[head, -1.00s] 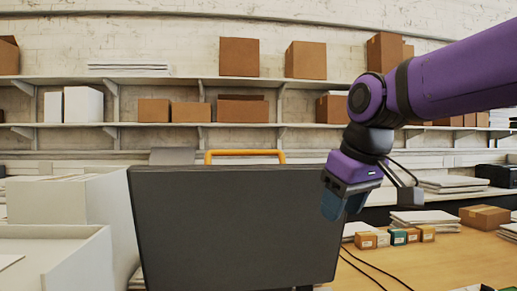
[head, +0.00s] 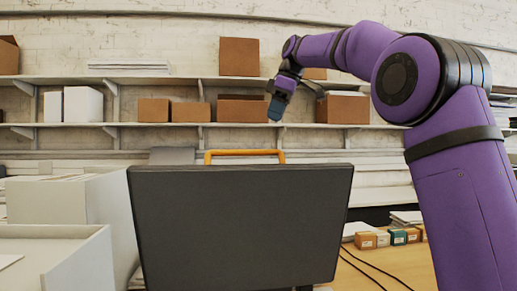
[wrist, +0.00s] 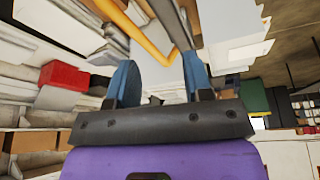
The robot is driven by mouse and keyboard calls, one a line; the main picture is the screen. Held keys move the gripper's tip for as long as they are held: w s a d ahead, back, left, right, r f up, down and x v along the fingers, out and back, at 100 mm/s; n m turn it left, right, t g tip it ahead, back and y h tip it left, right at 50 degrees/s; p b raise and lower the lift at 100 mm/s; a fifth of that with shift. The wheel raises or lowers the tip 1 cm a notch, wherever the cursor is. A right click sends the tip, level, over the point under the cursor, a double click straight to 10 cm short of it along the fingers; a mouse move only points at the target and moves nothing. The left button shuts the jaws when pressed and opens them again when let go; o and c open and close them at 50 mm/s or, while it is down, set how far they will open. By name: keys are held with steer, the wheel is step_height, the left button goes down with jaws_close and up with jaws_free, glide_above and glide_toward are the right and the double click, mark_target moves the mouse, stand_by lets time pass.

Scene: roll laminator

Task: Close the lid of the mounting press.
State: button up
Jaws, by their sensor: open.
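The mounting press lid (head: 240,225) is a large dark grey panel standing raised, with its flat back toward the head camera. An orange handle (head: 243,153) shows just above its top edge. In the wrist view orange bars of the handle (wrist: 142,36) run ahead of the fingers, near the top of the picture. My gripper (head: 276,110) is above the lid's top edge, up and to the right of the handle, fingers pointing down. In the wrist view my gripper (wrist: 160,65) has its two blue fingers apart with nothing held. The press base is mostly hidden behind the lid.
White boxes (head: 85,205) stand close to the left of the lid. Small cartons (head: 383,238) and dark cables lie on the wooden table (head: 375,272) to the right. Wall shelves (head: 170,80) with brown boxes run behind. A red box (wrist: 64,76) shows in the wrist view.

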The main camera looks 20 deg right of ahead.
steer(key=w+d+n, duration=0.1)
steer(key=w+n, duration=0.2)
steer(key=w, duration=0.3)
steer(key=shift+g+y, duration=0.3)
steer(key=shift+y, duration=0.1)
steer(key=x, duration=1)
steer(key=shift+s+f, duration=0.15)
steer(key=shift+f, duration=0.1)
jaws_close()
